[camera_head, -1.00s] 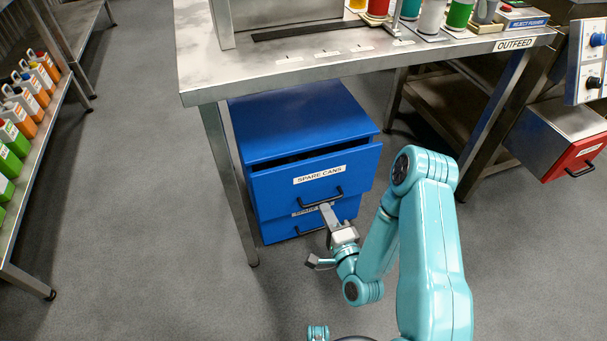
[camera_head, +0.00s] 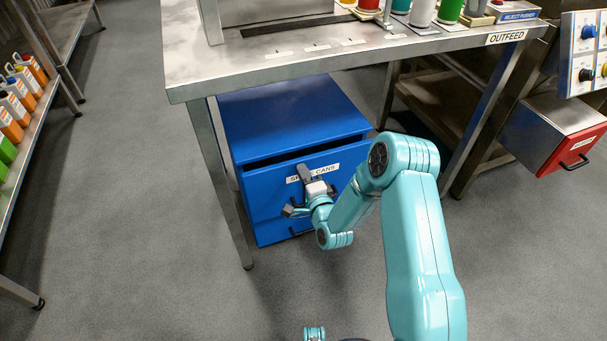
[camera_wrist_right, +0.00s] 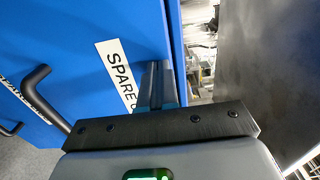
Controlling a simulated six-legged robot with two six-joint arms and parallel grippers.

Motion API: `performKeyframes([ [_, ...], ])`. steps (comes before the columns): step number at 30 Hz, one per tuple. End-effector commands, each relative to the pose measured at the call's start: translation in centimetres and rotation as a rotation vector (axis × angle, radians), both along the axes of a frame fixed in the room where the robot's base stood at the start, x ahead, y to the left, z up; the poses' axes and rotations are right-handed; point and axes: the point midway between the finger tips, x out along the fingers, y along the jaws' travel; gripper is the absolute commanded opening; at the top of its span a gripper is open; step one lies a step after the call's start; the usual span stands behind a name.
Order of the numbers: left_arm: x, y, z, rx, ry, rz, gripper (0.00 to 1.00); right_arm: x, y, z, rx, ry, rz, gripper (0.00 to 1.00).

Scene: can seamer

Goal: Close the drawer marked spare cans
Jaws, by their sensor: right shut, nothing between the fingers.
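The drawer marked SPARE CANS (camera_head: 270,190) is the upper one in a blue cabinet (camera_head: 290,110) under the outfeed table. It stands partly out, with a dark gap behind its front's top edge. My right gripper (camera_head: 304,171) is shut and empty at the drawer front, covering part of the white label (camera_head: 326,170). In the right wrist view the shut fingers (camera_wrist_right: 157,85) overlap the label's end near the top edge of the blue front (camera_wrist_right: 85,75). I cannot tell whether they touch it. A black handle (camera_wrist_right: 40,98) shows to their left. My left gripper is not in view.
The steel table (camera_head: 240,72) overhangs the cabinet, with a leg (camera_head: 225,185) just left of it. A red-fronted drawer (camera_head: 570,150) juts out at the right. A shelf of bottles (camera_head: 14,105) stands at far left. The grey floor in front is clear.

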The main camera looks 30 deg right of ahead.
Motion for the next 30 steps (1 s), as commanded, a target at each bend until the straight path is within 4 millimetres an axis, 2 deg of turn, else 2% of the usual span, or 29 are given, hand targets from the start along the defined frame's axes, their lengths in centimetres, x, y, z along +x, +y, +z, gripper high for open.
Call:
performKeyframes([
  [9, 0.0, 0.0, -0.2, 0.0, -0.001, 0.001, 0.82, 0.3, -0.1, -0.1, -0.001, -0.002, 0.0, 0.0],
  [15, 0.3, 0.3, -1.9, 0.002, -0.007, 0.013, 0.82, 3.4, -0.8, -0.4, -0.004, -0.005, 0.001, 0.0],
  [19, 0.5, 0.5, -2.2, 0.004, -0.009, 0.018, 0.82, 4.7, -1.1, -0.1, -0.001, -0.002, 0.0, 0.0],
  [30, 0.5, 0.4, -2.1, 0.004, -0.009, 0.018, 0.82, 5.0, -1.2, 0.3, -0.002, -0.007, 0.001, 0.0],
])
